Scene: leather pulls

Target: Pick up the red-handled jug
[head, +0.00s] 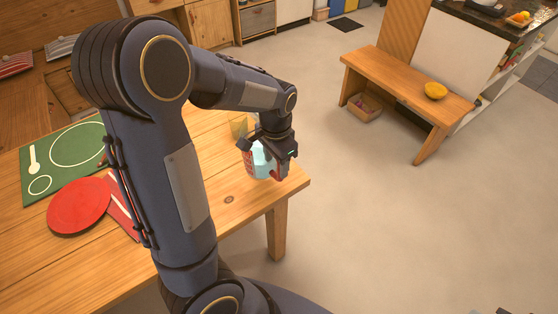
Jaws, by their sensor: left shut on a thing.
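The jug (261,161) is a small pale-blue vessel with red showing at its side, at the right end of the wooden table (238,197). My left gripper (268,152) comes down over it from above and is shut on it. The gripper and wrist hide much of the jug, so its handle shows only in part. I cannot tell whether its base touches the tabletop. My right gripper is not in view.
A yellowish see-through thing (239,128) stands just behind the jug. A green placemat (62,158) and a red plate (79,206) lie at the table's left. The floor between is clear.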

